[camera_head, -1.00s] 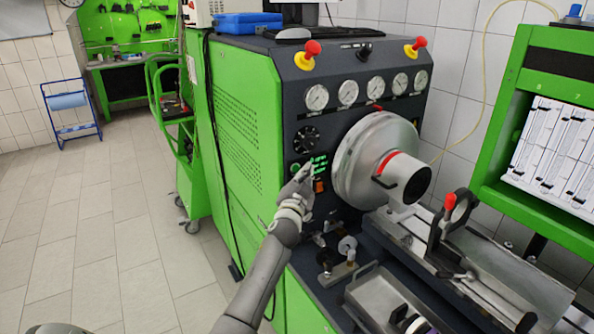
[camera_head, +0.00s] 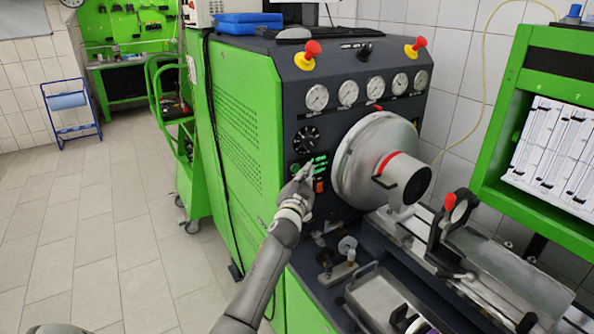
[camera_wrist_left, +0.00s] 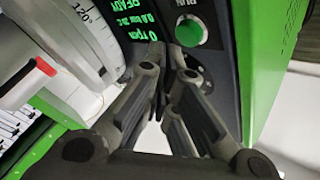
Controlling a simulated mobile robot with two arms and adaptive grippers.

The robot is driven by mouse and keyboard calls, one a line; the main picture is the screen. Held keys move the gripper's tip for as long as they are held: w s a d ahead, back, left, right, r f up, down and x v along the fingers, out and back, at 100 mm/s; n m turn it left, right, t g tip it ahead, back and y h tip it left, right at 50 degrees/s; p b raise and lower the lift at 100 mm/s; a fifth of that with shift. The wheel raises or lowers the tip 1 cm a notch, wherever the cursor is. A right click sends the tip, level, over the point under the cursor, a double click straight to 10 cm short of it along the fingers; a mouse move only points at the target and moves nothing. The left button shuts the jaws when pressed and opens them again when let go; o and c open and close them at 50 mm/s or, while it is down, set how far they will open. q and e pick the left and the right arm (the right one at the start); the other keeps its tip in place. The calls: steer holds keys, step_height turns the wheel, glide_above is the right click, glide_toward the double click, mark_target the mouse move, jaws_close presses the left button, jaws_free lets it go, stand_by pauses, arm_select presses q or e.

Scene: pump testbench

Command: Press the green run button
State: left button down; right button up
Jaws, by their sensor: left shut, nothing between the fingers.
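The round green button (camera_wrist_left: 190,32), with the word RUN beside it, is on the dark panel in the left wrist view. In the head view the green button (camera_head: 295,168) is small, at the left edge of the panel near the fingers. My left gripper (camera_head: 308,168) is shut and empty in front of the panel. In the left wrist view its fingertips (camera_wrist_left: 173,55) are close together, just below and left of the button in the picture. A gap seems to remain between tips and button; contact is not visible. My right gripper is not in view.
A display (camera_wrist_left: 150,45) with green text, including READY, sits beside the button. A large metal disc (camera_head: 365,165) stands right of my left gripper. An orange-red switch (camera_head: 319,185) is below the display. Red knobs (camera_head: 307,55) are on top of the panel.

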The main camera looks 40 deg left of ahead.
arm_select(q)
steer(key=shift+a, duration=0.1)
steer(key=shift+w+a, duration=0.15)
steer(key=shift+a, duration=0.2)
